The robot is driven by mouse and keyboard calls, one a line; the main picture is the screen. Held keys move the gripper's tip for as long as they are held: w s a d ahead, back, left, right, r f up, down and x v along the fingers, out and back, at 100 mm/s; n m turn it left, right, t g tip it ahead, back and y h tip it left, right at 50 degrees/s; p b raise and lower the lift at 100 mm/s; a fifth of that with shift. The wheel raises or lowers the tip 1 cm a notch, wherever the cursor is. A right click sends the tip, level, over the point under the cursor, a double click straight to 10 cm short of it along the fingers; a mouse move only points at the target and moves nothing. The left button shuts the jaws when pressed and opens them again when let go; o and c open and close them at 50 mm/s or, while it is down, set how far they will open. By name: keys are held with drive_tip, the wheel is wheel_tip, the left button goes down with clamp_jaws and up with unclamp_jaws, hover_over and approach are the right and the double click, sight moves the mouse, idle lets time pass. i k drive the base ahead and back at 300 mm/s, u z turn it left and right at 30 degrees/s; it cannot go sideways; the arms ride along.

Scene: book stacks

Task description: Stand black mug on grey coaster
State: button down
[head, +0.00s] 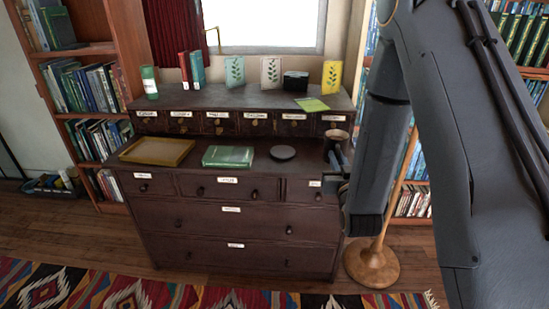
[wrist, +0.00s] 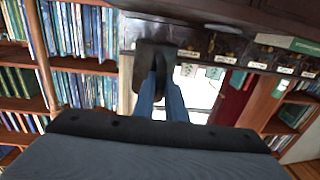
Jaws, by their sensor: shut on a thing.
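The black mug (head: 337,137) is at the right end of the dresser top in the head view, its mouth facing up. My gripper (head: 335,158) is shut on it. In the wrist view the dark mug (wrist: 155,57) shows at the tips of my gripper's fingers (wrist: 160,88). The grey coaster (head: 282,152) is a dark round disc lying flat on the dresser top, left of the mug and apart from it. Nothing stands on the coaster. I cannot tell whether the mug's base touches the dresser.
The dresser top (head: 190,187) also holds a yellow tray (head: 157,151) and a green book (head: 228,156) left of the coaster. The raised back shelf carries a green cylinder (head: 149,82), books, cards and a black box (head: 295,81). A wooden stand (head: 372,264) is on the floor at right.

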sight(283, 153)
drive_tip(key=u, duration=0.45)
drive_tip(key=k, duration=1.05)
drive_tip(key=u, duration=1.4)
drive_tip(key=i, duration=1.35)
drive_tip(key=z, duration=0.25)
drive_tip(key=i, duration=0.7)
drive_tip(key=z, duration=1)
drive_tip(key=i, duration=0.3)
drive_tip(key=z, duration=0.3)
